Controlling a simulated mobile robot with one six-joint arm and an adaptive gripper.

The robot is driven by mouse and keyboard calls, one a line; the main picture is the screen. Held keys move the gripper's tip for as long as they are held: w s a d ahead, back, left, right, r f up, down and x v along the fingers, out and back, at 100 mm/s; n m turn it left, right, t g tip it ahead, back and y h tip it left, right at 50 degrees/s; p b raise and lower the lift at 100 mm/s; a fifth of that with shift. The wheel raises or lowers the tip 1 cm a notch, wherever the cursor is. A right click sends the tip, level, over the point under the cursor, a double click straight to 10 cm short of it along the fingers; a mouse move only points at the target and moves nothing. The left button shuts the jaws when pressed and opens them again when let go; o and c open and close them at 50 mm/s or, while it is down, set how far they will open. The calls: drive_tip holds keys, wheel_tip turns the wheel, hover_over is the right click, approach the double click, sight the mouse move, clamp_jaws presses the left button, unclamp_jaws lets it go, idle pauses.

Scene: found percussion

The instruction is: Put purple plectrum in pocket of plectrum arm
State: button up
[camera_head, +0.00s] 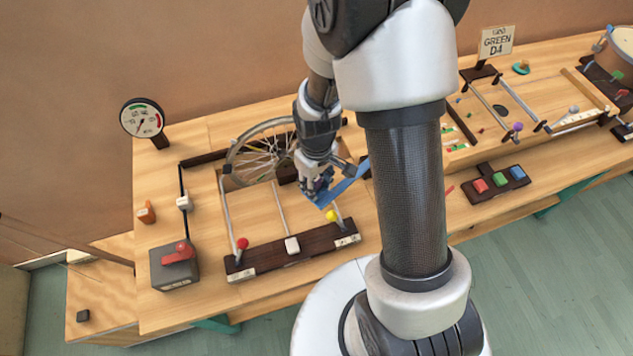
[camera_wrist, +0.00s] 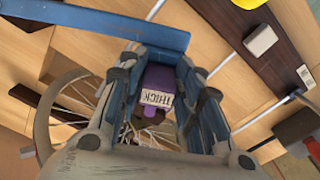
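The purple plectrum (camera_wrist: 157,84), with a white label reading "THICK", sits between the fingers of my gripper (camera_wrist: 160,75) in the wrist view. The fingers close in on both its sides, and its lower end is hidden or dark. In the head view my gripper (camera_head: 317,190) hangs over the bench beside the spoked wheel (camera_head: 229,164); the plectrum cannot be made out there. A flat blue bar (camera_head: 347,186), perhaps the plectrum arm, slants next to my gripper. It crosses the top left of the wrist view (camera_wrist: 95,23). No pocket can be made out.
A dark rail (camera_head: 290,257) with red and yellow knobs and a white block lies in front of the wheel. A grey box with a red handle (camera_head: 175,265) stands left, below a dial (camera_head: 142,118). Coloured buttons (camera_head: 500,181) lie right. Bare wood shows between the rods.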

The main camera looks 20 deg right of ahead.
drive_tip(key=o, duration=0.4)
drive_tip(key=shift+s+f, duration=0.2)
drive_tip(key=shift+f, duration=0.45)
drive_tip(key=shift+o, duration=0.2)
drive_tip(key=shift+r, duration=0.15)
drive_tip(key=shift+r, duration=0.15)
wheel_tip(320, 180, up, 12)
drive_tip(key=shift+w+f, duration=0.1)
drive_tip(key=shift+w, duration=0.05)
